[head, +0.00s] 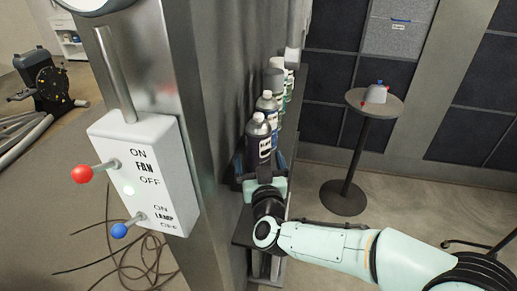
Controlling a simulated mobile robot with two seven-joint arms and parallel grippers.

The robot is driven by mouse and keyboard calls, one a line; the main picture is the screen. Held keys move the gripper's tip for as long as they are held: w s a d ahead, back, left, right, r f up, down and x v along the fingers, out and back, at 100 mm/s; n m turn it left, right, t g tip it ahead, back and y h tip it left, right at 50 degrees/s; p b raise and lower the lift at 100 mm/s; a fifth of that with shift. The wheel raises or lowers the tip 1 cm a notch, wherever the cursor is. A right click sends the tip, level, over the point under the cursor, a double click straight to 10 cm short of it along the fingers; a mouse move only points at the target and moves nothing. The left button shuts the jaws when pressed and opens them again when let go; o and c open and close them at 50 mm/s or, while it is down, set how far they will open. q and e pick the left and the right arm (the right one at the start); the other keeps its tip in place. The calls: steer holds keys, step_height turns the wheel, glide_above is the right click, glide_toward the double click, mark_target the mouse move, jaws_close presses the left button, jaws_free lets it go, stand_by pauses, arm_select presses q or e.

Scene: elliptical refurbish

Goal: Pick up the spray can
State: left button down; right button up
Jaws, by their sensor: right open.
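The nearest spray can (258,140) is dark with a grey domed top and a pale label. It stands upright at the front of a row on a narrow shelf (241,232). My right gripper (260,164) is at this can, its open dark fingers to the left and right of the can's lower part. Whether the fingers touch the can is unclear. The can's base is hidden by my gripper. My left gripper is not in view.
Similar bottles or cans (266,104) stand close behind in the row. A metal post with a white switch box (146,172) is to the left. A small round table (374,103) stands at the right. Cables (130,245) lie on the floor.

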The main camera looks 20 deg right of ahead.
mark_target(258, 151)
steer(key=x, duration=0.4)
steer(key=shift+w+d+f, duration=0.15)
steer(key=shift+w+d, duration=0.1)
steer(key=shift+w, duration=0.05)
steer(key=shift+s, duration=0.1)
steer(key=shift+c, duration=0.3)
steer(key=c, duration=1.1)
